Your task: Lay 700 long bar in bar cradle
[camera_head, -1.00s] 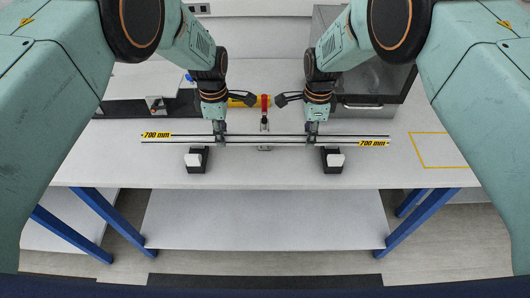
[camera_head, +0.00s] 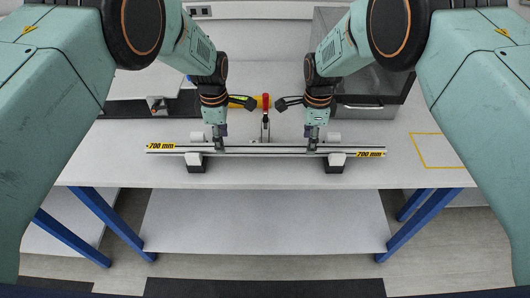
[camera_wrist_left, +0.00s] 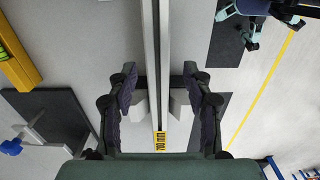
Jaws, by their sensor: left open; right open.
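The 700 mm long bar (camera_head: 265,149) is a grey profile with a yellow "700 mm" label near each end. It lies level across the two supports of the bar cradle (camera_head: 195,168), black blocks with white pads in front of and behind the bar; the right support (camera_head: 334,168) is alike. My left gripper (camera_head: 219,147) and right gripper (camera_head: 311,146) point down at the bar, inside the two supports. In the left wrist view the left fingers (camera_wrist_left: 160,88) stand open on either side of the bar (camera_wrist_left: 164,40), with gaps visible. The right fingertips are small and partly hidden.
A red-topped clamp (camera_head: 265,102) stands behind the bar's middle, with a yellow object behind it. A dark machine (camera_head: 375,85) is at the back right. A yellow-outlined area (camera_head: 437,150) on the white table (camera_head: 265,177) is empty.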

